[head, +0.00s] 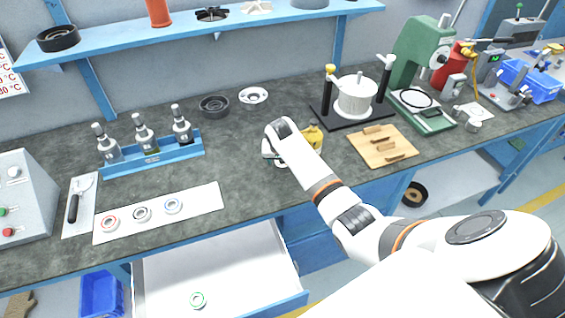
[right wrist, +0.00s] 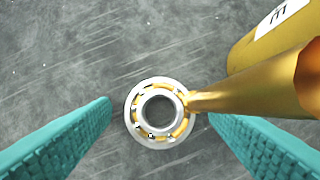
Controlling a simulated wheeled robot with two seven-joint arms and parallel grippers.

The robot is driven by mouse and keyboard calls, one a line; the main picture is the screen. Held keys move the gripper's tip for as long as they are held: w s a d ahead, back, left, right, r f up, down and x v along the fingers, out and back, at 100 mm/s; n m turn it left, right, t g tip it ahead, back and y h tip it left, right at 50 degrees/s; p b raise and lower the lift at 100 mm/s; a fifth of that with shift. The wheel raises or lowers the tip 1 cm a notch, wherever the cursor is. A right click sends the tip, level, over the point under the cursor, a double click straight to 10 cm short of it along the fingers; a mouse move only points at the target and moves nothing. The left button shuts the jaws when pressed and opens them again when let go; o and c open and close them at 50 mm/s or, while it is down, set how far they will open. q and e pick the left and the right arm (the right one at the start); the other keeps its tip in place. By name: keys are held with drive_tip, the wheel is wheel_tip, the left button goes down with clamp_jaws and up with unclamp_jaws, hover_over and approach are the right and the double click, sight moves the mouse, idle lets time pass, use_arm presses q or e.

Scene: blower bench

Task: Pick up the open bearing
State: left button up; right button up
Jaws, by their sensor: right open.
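The open bearing (right wrist: 143,95), a steel ring with visible balls and a yellow cage, lies flat on the dark bench top in the right wrist view. My right gripper (right wrist: 160,116) is open above it, with a teal finger on each side and the bearing centred between them, not held. A golden oil can (right wrist: 262,72) stands close by, its spout reaching to the bearing's right edge in that picture. In the head view my right gripper (head: 270,153) is beside the yellow oil can (head: 313,136), and the arm largely hides the bearing. My left gripper is not in view.
A white strip (head: 196,202) carries three bearings with red, dark and blue rings.

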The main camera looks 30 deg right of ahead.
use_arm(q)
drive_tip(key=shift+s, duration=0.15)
use_arm(e)
drive_tip(key=shift+c, duration=1.4)
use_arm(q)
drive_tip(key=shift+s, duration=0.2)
use_arm(e)
drive_tip(key=c, duration=0.8)
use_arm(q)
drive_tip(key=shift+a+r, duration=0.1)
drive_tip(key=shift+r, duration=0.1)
use_arm(e)
drive_tip(key=shift+r, duration=0.2)
drive_tip(key=shift+c, duration=0.2)
